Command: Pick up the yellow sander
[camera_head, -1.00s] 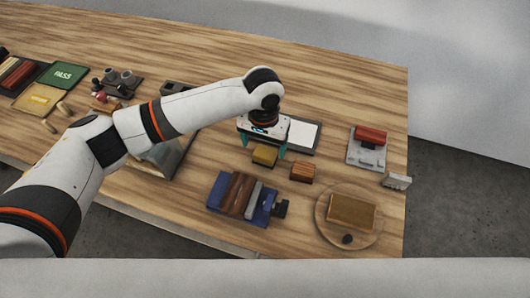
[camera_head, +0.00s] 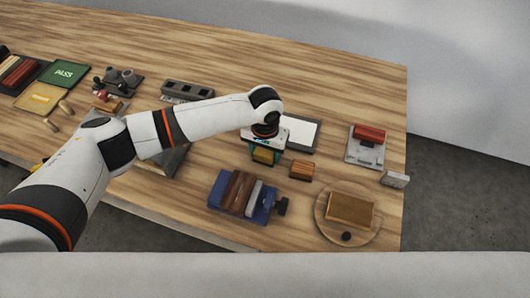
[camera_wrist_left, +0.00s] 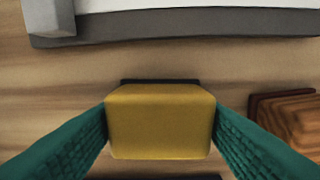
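The yellow sander (camera_head: 263,156) is a small yellow block on the wooden table, below my left wrist in the head view. In the left wrist view the yellow sander (camera_wrist_left: 160,121) sits between the two teal fingers, with a dark edge showing behind it. My left gripper (camera_head: 265,153) points down over it. In the left wrist view my left gripper (camera_wrist_left: 160,125) has its fingers against both sides of the block, with no clear gap. The block appears still at table level. My right gripper is not in view.
An orange-brown wooden block (camera_head: 301,170) is close on the right. A white-topped grey panel (camera_head: 303,134) lies just behind. A blue vise-like fixture (camera_head: 216,200) stands in front, and a round board (camera_head: 325,222) with a brown block lies front right. The table's back is clear.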

